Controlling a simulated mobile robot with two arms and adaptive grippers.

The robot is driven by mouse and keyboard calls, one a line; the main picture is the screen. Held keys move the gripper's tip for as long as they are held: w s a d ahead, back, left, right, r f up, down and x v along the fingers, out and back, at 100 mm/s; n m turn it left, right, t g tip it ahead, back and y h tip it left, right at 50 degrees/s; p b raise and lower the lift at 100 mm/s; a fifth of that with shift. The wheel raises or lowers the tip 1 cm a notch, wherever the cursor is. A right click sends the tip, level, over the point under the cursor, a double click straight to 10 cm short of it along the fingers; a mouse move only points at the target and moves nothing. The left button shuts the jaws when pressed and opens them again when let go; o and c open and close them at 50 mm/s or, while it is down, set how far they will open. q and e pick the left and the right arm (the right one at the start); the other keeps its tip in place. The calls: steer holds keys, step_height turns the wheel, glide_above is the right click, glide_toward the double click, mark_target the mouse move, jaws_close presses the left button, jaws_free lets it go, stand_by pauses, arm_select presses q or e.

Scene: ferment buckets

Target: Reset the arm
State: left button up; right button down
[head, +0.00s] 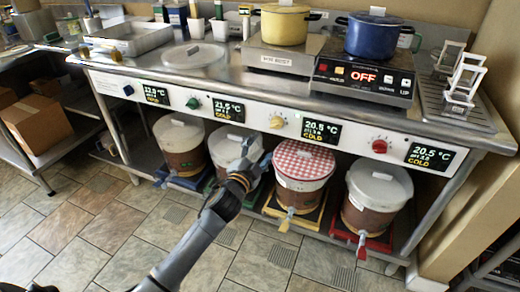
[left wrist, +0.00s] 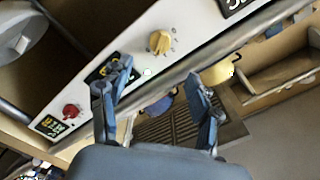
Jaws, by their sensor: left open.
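My left arm reaches up from the bottom of the head view. Its gripper (head: 247,160) is in front of the second bucket (head: 225,143) from the left and partly hides it. In the left wrist view the two blue-grey fingers of this gripper (left wrist: 158,92) stand wide apart with nothing held between them. Behind them is the white control panel (left wrist: 155,72) with a yellow knob (left wrist: 160,41) and a red knob (left wrist: 71,111). I cannot tell whether the gripper touches the bucket. My right gripper is in neither view.
Other buckets stand on the low shelf: one at the left (head: 181,140), one with a red checked cover (head: 303,163) and one at the right (head: 377,190). A yellow pot (head: 285,27) and a blue pot (head: 372,38) are on the counter (head: 240,70). The tiled floor (head: 110,225) is clear.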

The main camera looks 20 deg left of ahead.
arm_select(q)
steer(key=shift+f, duration=0.1)
